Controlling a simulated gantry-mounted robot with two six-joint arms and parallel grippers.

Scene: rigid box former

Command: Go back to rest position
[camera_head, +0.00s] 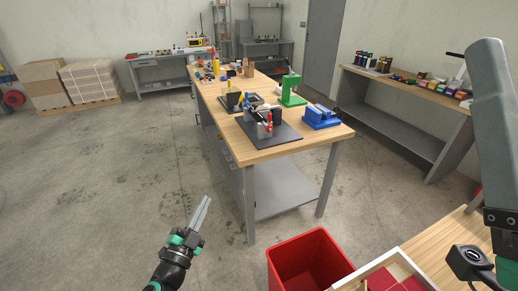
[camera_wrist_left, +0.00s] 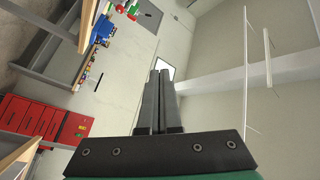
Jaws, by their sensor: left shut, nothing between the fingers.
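My left gripper (camera_head: 206,199) is shut and empty. It is held up over open grey floor, left of the red bin (camera_head: 308,262), and touches nothing. In the left wrist view its two fingers (camera_wrist_left: 161,75) lie side by side with nothing between them, pointing toward the wall and ceiling. Part of my right arm (camera_head: 492,130) shows at the right edge of the head view; its gripper fingers are not in view.
A wooden workbench (camera_head: 240,147) with a dark fixture (camera_head: 265,125), green press (camera_head: 291,92) and blue vise (camera_head: 321,118) stands ahead. A white-rimmed tray (camera_head: 378,263) is at bottom right. Red drawers (camera_wrist_left: 40,119) show in the wrist view.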

